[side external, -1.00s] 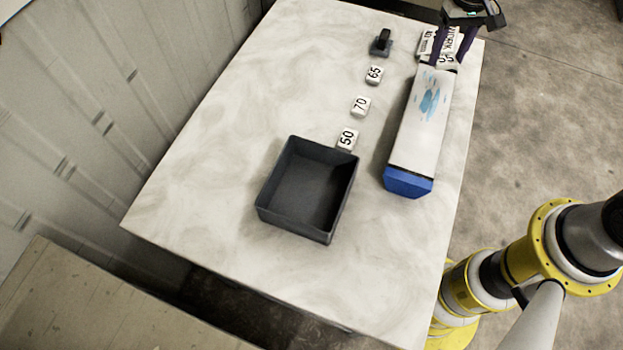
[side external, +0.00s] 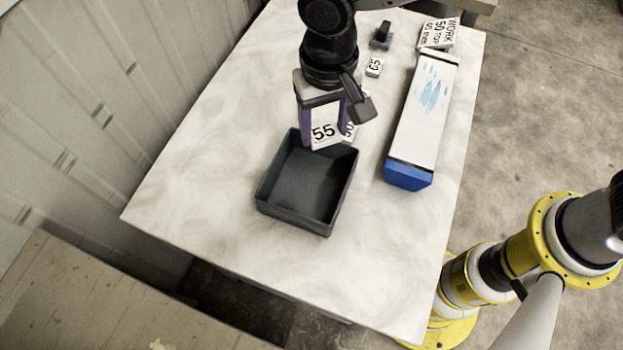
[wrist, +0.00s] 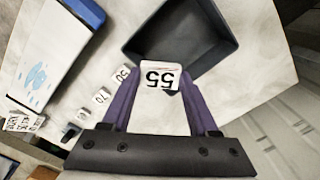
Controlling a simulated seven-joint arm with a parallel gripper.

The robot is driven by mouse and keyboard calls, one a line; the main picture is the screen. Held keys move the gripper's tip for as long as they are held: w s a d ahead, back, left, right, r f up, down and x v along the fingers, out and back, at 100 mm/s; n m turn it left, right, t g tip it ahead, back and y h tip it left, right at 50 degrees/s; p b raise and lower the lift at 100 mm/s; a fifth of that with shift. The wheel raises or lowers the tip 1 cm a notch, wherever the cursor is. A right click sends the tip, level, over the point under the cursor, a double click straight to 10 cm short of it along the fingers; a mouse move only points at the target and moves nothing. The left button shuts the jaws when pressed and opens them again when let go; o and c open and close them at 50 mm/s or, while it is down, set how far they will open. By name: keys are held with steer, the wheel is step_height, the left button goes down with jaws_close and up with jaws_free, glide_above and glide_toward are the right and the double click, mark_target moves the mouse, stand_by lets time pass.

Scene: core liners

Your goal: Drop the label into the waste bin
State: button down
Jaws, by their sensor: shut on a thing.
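A white label marked 55 (side external: 323,132) is held upright between the purple fingers of my gripper (side external: 326,138). The wrist view shows the same label (wrist: 160,77) between the fingertips (wrist: 160,92). The waste bin (side external: 262,190) is a dark grey, open square box on the table, and I see nothing inside it. In the side view the label overlaps the bin's far edge; in the wrist view it overlaps the bin's near wall (wrist: 140,58). Its exact height above the bin is hard to tell.
A long white box with a blue end (side external: 409,174) lies right of the bin. Tag 65 (side external: 374,67), a dark small stand (side external: 382,36) and a printed white block (side external: 438,33) sit farther back. Tags 50 (wrist: 121,74) and 70 (wrist: 101,97) show in the wrist view.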

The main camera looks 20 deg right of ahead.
step_height(320, 180, down, 6)
steer(key=s+a, duration=0.1)
steer(key=shift+s+a+n, duration=0.3)
steer(key=shift+s, duration=0.1)
stand_by(0.4)
steer(key=shift+c, duration=0.4)
jaws_free()
step_height(320, 180, up, 14)
steer(key=shift+f, duration=0.15)
